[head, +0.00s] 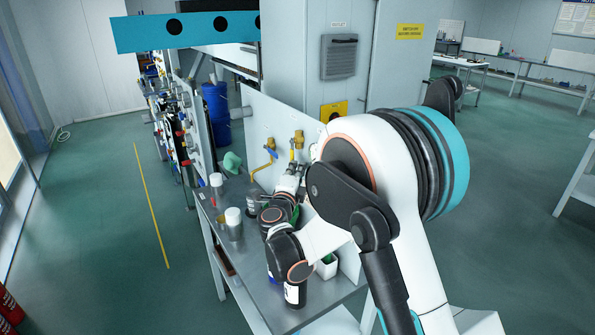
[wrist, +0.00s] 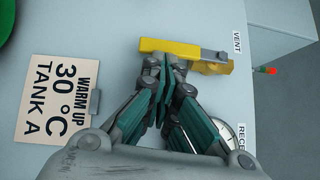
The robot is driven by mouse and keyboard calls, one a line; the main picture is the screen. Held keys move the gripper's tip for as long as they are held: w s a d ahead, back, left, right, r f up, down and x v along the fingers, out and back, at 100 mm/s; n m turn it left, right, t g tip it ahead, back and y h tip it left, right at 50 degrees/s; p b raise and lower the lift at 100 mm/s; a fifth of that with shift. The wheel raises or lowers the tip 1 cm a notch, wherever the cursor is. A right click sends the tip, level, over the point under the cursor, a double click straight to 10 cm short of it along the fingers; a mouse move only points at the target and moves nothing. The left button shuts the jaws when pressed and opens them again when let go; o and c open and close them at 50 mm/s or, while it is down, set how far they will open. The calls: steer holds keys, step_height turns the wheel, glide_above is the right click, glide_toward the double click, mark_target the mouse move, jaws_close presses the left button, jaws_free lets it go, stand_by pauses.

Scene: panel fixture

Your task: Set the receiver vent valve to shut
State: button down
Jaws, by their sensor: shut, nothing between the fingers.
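The receiver vent valve has a yellow lever (wrist: 168,48), seen in the wrist view beside a "VENT" label (wrist: 237,42). The lever lies across the picture, pointing left from the yellow valve body (wrist: 216,68). My gripper (wrist: 165,68) is shut and empty, its fingertips just below the lever in the picture. I cannot tell whether they touch it. A round gauge (wrist: 226,132) by a partly hidden "RECE" label (wrist: 241,137) is partly covered by my fingers. In the head view, yellow valve parts show on the white panel (head: 262,118); my arm hides most of the gripper.
A "WARM UP 30 °C TANK A" card (wrist: 58,100) is on the panel left of my gripper. A grey bench (head: 248,262) below the panel holds a white-capped jar (head: 233,224) and other containers. A blue drum (head: 216,112) stands behind.

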steer(key=shift+w+a+f, duration=0.1)
steer(key=shift+w+f, duration=0.05)
steer(key=w+a+r+m+t+h+b, duration=0.1)
steer(key=w+a+r+m+t+b, duration=0.1)
steer(key=w+a, duration=0.3)
steer(key=w+m, duration=0.1)
steer(key=w, duration=0.2)
steer(key=shift+w+a+r, duration=0.15)
steer(key=shift+w+a, duration=0.1)
steer(key=shift+a, duration=0.1)
stand_by(0.7)
steer(key=shift+w+a+r, duration=0.1)
steer(key=shift+w+r, duration=0.05)
steer(key=shift+r, duration=0.05)
stand_by(1.0)
steer(key=shift+f, duration=0.15)
stand_by(0.7)
